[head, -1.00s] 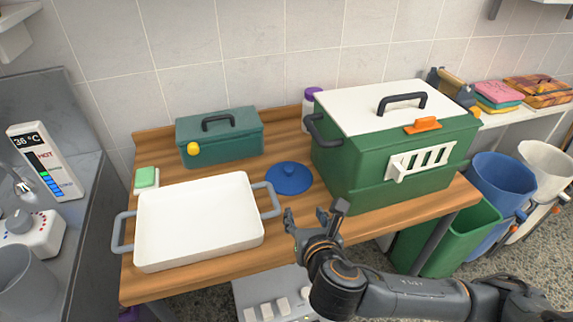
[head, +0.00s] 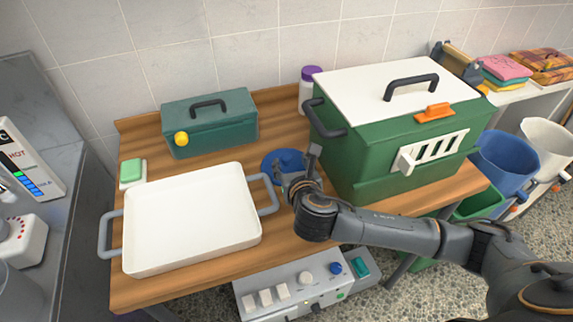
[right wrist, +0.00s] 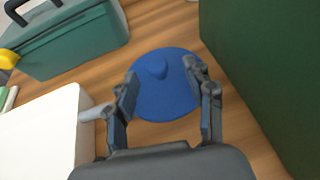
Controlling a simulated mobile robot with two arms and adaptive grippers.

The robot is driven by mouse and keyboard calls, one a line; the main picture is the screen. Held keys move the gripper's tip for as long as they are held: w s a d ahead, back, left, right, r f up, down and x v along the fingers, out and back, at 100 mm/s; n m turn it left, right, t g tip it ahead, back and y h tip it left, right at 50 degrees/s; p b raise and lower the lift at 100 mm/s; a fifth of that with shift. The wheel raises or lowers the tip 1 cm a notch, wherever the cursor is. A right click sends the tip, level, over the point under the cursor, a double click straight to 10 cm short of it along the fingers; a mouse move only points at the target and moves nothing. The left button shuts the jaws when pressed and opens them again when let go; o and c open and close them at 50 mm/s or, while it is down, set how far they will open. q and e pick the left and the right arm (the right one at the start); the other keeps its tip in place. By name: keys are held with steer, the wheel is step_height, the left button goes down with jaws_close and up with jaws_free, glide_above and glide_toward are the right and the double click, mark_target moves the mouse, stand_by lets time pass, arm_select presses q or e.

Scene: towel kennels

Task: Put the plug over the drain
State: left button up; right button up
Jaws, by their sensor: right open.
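The blue round plug (head: 270,162) with a small knob lies flat on the wooden table, between the white basin (head: 190,221) and the green kennel box. In the right wrist view the plug (right wrist: 160,97) shows between and beyond my fingers, its knob clear of them. My right gripper (head: 297,170) is open and empty over the plug; the right wrist view shows its spread fingers (right wrist: 163,80). In the head view the gripper covers part of the plug. I see no drain in these frames; the visible basin floor is plain white. My left gripper is out of view.
The tall green box (head: 375,160) with a white lid stands close right of the plug. A teal box (head: 215,130) with a yellow knob stands behind the basin. A green sponge (head: 131,170) lies at the left. A grey control panel (head: 290,290) sits below the table's front edge.

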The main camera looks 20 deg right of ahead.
mark_target(287, 161)
steer(key=x, duration=0.4)
steer(key=shift+w+a+f, duration=0.2)
steer(key=shift+f, duration=0.05)
steer(key=shift+w+f, duration=0.1)
steer(key=shift+w, duration=0.1)
steer(key=shift+c, duration=0.4)
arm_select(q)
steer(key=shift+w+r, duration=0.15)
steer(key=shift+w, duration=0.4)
arm_select(e)
jaws_close()
